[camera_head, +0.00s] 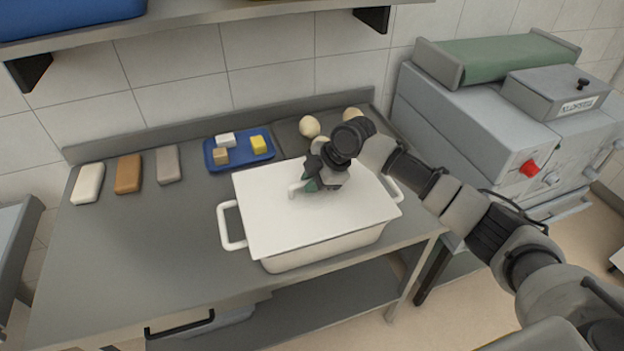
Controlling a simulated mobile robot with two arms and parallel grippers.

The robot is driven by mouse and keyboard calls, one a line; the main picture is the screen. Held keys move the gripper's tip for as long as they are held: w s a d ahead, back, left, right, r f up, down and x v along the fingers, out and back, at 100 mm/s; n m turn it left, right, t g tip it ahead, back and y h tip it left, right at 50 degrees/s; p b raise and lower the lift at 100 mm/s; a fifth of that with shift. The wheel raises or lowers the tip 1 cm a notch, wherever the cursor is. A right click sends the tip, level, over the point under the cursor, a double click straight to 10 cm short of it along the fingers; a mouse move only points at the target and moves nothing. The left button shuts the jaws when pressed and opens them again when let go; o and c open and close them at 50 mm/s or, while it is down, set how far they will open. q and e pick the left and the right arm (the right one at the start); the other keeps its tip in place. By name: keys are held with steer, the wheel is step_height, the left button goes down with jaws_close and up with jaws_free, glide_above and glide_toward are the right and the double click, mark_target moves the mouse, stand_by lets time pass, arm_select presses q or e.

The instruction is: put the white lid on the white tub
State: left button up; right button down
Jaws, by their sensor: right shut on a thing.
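The white lid (290,225) is a flat rectangular plate over the white tub (330,249). It covers the tub's top and looks slightly skewed against it; whether it is fully seated I cannot tell. The tub stands on the grey metal table, with a looped handle (231,226) at its left and another at its right. My right gripper (303,189) points down at the lid's middle and is shut on the lid's white handle, partly hidden by the fingers. My left gripper is out of view.
A blue tray (208,155) with small blocks lies behind the tub. Round dough-like pieces (309,126) sit at the back. White, brown and grey bars (128,174) lie at left. A grey machine (470,120) stands at right. The table's front left is clear.

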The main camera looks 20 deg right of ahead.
steer(key=shift+f, duration=0.35)
steer(key=c, duration=1.1)
jaws_free()
steer(key=shift+d+r, duration=0.1)
steer(key=shift+r, duration=0.45)
steer(key=b+v, duration=0.2)
steer(key=v, duration=0.9)
steer(key=shift+s+d+r, duration=0.15)
steer(key=shift+r, duration=0.15)
